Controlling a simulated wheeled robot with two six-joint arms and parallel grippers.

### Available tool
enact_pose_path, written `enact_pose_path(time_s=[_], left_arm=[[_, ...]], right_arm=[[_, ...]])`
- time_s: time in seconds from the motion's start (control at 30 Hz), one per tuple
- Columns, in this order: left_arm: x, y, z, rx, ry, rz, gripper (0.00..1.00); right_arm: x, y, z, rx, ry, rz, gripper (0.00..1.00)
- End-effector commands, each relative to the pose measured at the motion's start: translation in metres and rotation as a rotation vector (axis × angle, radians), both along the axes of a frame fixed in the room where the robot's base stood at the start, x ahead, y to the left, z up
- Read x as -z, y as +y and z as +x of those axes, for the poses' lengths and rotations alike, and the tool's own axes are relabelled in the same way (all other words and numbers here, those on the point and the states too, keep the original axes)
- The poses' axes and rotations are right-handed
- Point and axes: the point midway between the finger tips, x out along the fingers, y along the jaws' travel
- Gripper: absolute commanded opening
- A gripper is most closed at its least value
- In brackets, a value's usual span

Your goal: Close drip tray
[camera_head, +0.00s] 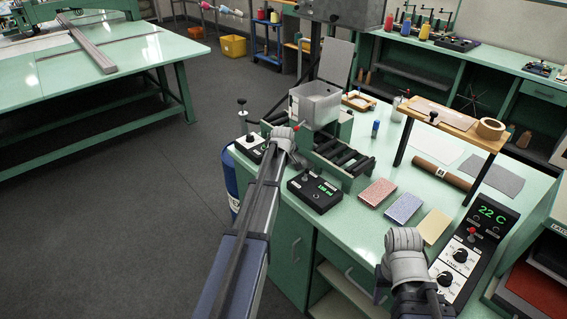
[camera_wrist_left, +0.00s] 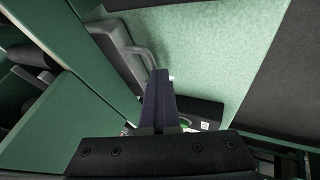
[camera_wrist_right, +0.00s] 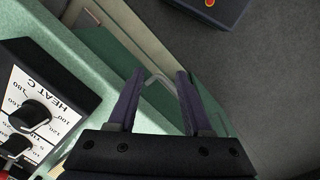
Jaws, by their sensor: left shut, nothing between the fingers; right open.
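A grey open box (camera_head: 315,104), which looks like the drip tray, sits on the green roller machine (camera_head: 345,165) in the head view. In the left wrist view a grey tray-like part (camera_wrist_left: 122,52) with a bar handle (camera_wrist_left: 143,50) shows at the upper left, probably the same box. My left gripper (camera_wrist_left: 157,76) is shut and empty, its tips close to the handle. I cannot tell whether they touch. In the head view its wrist is just in front of the machine and hides the fingers. My right gripper (camera_wrist_right: 160,76) is open and empty, above the cabinet edge.
A heat panel (camera_head: 470,250) is beside my right wrist. A small wooden bench (camera_head: 455,122) stands behind.

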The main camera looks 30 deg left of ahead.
Motion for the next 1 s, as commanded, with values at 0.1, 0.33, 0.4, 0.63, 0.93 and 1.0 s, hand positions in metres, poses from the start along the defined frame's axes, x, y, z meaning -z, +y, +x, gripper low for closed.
enact_pose_path(time_s=[0.1, 0.33, 0.4, 0.63, 0.93, 1.0], left_arm=[[0.0, 0.0, 0.001, 0.001, -0.002, -0.001, 0.0], [-0.001, 0.0, -0.002, 0.001, -0.002, -0.001, 0.0], [-0.002, 0.001, -0.005, 0.001, -0.002, -0.001, 0.0], [-0.009, 0.004, -0.029, 0.004, -0.002, 0.0, 0.0], [-0.055, -0.003, -0.058, 0.005, -0.001, 0.0, 0.0], [-0.066, -0.005, -0.065, 0.005, -0.001, 0.0, 0.0]], right_arm=[[0.0, 0.0, 0.0, 0.0, 0.0, 0.0, 0.5], [-0.001, 0.0, 0.0, 0.0, 0.0, 0.0, 0.5], [-0.002, 0.0, 0.0, 0.0, 0.0, 0.0, 0.5], [-0.009, 0.0, 0.0, 0.0, 0.0, 0.0, 0.5], [-0.055, 0.0, 0.0, 0.0, 0.0, 0.0, 0.5], [-0.066, 0.0, 0.0, 0.0, 0.0, 0.0, 0.5]])
